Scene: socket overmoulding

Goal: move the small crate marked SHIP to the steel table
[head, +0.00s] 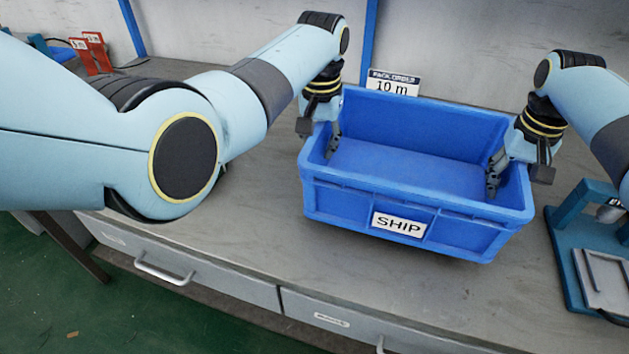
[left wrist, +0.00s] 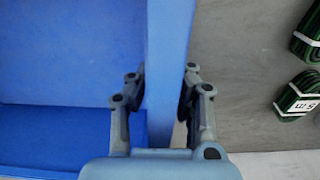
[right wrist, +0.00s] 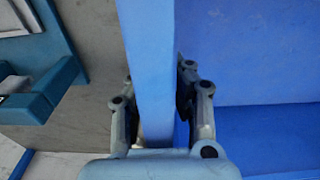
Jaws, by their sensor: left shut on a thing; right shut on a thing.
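The blue crate (head: 345,203) with a white SHIP label (head: 399,224) is at the worktop's front part, and its inside looks empty. My left gripper (head: 320,132) is shut on its left wall, one finger inside and one outside. The left wrist view shows that wall (left wrist: 168,60) between the fingers (left wrist: 158,95). My right gripper (head: 516,170) is shut on the right wall in the same way. The right wrist view shows that wall (right wrist: 147,60) between the fingers (right wrist: 157,95). I cannot tell whether the crate touches the worktop. I cannot make out the steel table.
A small sign reading 10 m (head: 394,83) stands behind the crate. A teal fixture (head: 585,245) is close to the crate's right. Red tags (head: 92,52) are at the far left. Green-black coils (left wrist: 300,95) lie outside the left wall. Drawers (head: 190,272) are below the worktop (head: 250,240).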

